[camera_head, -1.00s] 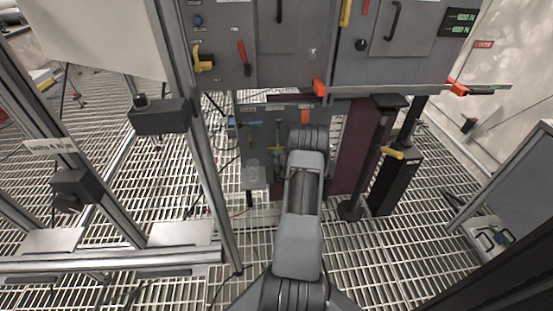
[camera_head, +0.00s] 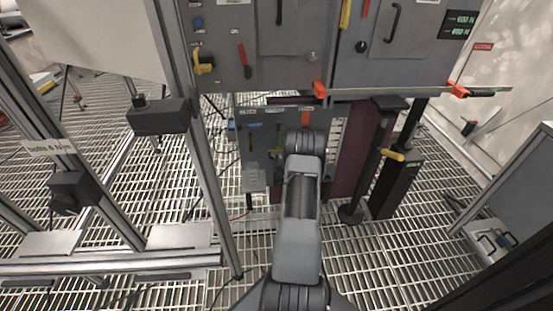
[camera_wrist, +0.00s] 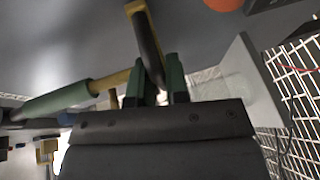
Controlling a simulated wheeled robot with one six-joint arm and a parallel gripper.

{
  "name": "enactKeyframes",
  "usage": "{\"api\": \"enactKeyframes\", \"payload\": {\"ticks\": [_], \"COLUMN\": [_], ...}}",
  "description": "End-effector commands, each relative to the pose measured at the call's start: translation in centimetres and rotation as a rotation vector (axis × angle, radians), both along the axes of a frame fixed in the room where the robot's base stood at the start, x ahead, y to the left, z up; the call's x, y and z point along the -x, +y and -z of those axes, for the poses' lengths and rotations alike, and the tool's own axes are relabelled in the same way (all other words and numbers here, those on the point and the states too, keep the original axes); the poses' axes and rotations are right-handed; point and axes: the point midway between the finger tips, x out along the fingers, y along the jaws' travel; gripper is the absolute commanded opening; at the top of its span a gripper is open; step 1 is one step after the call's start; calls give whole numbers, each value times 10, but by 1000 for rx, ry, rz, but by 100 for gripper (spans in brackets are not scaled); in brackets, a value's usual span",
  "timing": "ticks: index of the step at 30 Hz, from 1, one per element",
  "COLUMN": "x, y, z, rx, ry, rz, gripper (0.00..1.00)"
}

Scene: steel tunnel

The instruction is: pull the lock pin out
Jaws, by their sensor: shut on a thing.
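In the wrist view my gripper (camera_wrist: 158,82) has dark green fingertips. They are closed around the near end of a narrow yellow and dark bar (camera_wrist: 147,45), which looks like the lock pin. The bar rises from between the fingertips toward the grey panel (camera_wrist: 70,35). Its seat in the panel is not clear. A lever with a green grip (camera_wrist: 48,103) and yellow shaft lies just left of the fingertips. In the head view my arm hides the gripper and the pin in front of the low grey panel (camera_head: 252,150).
The upper grey cabinet (camera_head: 285,70) carries handles, a red lever (camera_head: 244,58) and orange corner pieces. A dark post with a yellow handle (camera_head: 392,155) stands right of my arm. A metal frame (camera_head: 205,170) stands left. Grating floor shows around them.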

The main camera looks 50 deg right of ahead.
Motion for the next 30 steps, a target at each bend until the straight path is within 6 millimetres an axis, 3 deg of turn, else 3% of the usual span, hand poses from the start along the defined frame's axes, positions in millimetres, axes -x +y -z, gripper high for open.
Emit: {"api": "enactKeyframes", "payload": {"ticks": [10,18,26,27,30], "x": [0,0,1,1,1], "y": [0,0,1,1,1], "z": [2,37,38,38,38], "rx": [1,0,-3,-3,-4], "ry": [1,4,9,10,8], "rz": [0,-1,0,0,0], "gripper": [0,0,0,17,26]}}
